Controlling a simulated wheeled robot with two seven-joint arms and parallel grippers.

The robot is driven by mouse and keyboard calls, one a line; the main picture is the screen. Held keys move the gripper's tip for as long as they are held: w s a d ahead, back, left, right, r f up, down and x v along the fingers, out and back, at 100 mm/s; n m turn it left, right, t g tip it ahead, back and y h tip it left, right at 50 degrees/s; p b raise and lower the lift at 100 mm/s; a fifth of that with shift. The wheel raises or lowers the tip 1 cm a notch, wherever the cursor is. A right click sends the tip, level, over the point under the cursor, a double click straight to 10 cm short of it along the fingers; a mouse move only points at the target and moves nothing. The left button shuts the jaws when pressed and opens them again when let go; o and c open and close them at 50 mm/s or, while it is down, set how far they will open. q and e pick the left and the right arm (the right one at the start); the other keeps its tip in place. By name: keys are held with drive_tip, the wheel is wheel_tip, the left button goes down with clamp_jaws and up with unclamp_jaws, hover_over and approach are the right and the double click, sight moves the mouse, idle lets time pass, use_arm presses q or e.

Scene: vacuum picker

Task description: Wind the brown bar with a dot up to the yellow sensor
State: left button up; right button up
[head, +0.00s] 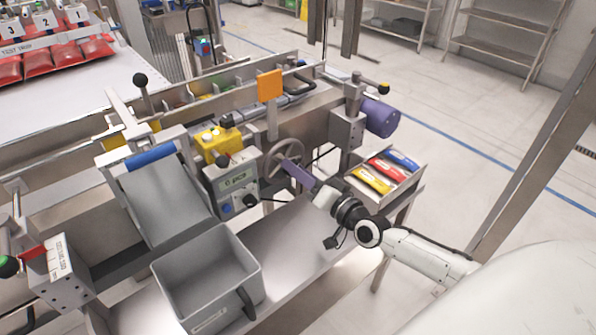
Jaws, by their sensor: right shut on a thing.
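My right gripper (316,190) reaches in from the right and is shut on a purple handle (298,172). The handle stands out from the rim of a grey handwheel (286,156) on the front of the machine. A yellow box (218,141) with buttons sits left of the wheel; I cannot tell whether it is the yellow sensor. An orange plate (270,85) stands upright above the wheel. I cannot make out a brown bar with a dot. My left gripper is not in view.
A control box (232,180) with a display stands left of the wheel. A grey bin (207,278) is on the lower shelf. A tray (414,175) with red, yellow and blue packets is right of my gripper. A purple motor (380,117) sits behind it.

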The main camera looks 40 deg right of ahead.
idle(0.3)
drive_tip(key=o, duration=1.1)
drive_tip(key=shift+c, duration=0.2)
drive_tip(key=s, duration=1)
drive_tip(key=shift+s+d, duration=0.2)
drive_tip(key=shift+d, duration=0.2)
